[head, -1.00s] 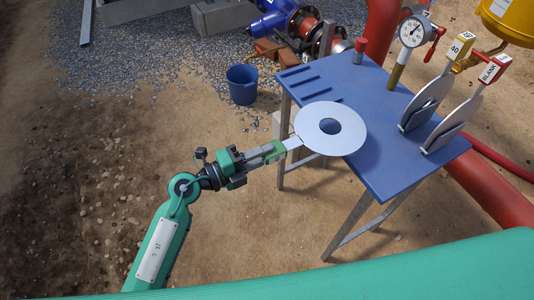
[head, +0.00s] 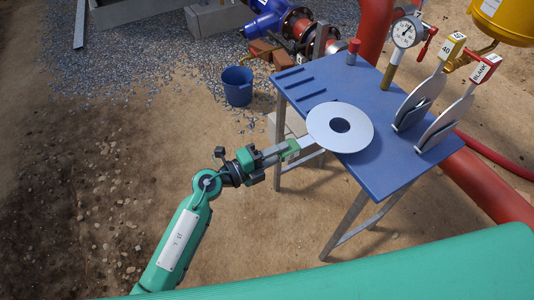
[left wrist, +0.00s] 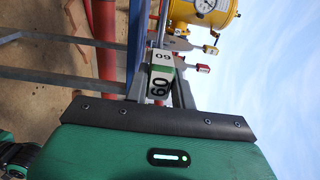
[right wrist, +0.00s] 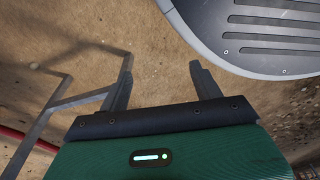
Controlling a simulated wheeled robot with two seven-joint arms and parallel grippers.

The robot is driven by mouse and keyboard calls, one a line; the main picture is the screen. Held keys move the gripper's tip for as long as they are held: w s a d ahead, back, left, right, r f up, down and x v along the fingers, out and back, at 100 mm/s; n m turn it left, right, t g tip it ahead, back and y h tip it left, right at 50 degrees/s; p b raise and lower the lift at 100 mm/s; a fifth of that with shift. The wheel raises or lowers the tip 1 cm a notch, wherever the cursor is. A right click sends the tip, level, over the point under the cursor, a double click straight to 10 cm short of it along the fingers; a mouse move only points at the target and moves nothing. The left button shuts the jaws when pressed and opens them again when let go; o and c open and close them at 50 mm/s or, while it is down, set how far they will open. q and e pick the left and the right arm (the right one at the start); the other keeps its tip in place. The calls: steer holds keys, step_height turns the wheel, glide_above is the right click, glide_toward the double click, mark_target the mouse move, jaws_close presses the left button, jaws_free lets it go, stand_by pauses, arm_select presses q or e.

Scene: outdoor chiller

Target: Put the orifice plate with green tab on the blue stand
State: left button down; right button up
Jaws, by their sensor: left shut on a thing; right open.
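The orifice plate (head: 360,125) is a pale grey disc with a round central hole, held roughly flat. My left gripper (head: 289,150) is shut on its tab at the left side. In the left wrist view the tab (left wrist: 160,78) shows a white and green end marked 60 between the fingers. The disc overlaps the left front part of the blue stand (head: 385,178), a blue-topped table, in the head view. I cannot tell whether it touches the top. My right gripper (right wrist: 160,75) is open and empty over bare ground, seen only in the right wrist view.
Two upright plates, one with a yellow 40 tab (head: 453,47) and one with a red BLANK tab (head: 485,70), stand at the table's right. A blue bucket (head: 238,86) stands on the ground.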

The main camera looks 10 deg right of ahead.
arm_select(q)
steer(key=d, duration=0.2)
steer(key=w+d+f, duration=0.1)
steer(key=shift+w+d+f, duration=0.2)
steer(key=shift+d, duration=0.2)
steer(key=shift+f+b, duration=0.7)
steer(key=shift+f, duration=0.3)
arm_select(e)
steer(key=shift+w+a+r, duration=0.25)
steer(key=shift+w+r, duration=0.45)
steer(key=shift+r, duration=0.2)
steer(key=shift+w+a+r, duration=0.25)
steer(key=shift+w+r, duration=0.4)
steer(key=shift+r, duration=0.25)
arm_select(q)
steer(key=c, duration=0.6)
jaws_free()
steer(key=shift+f, duration=0.1)
steer(key=p+v, duration=0.1)
steer(key=v, duration=0.6)
steer(key=shift+p, duration=0.4)
arm_select(e)
steer(key=shift+r, duration=0.9)
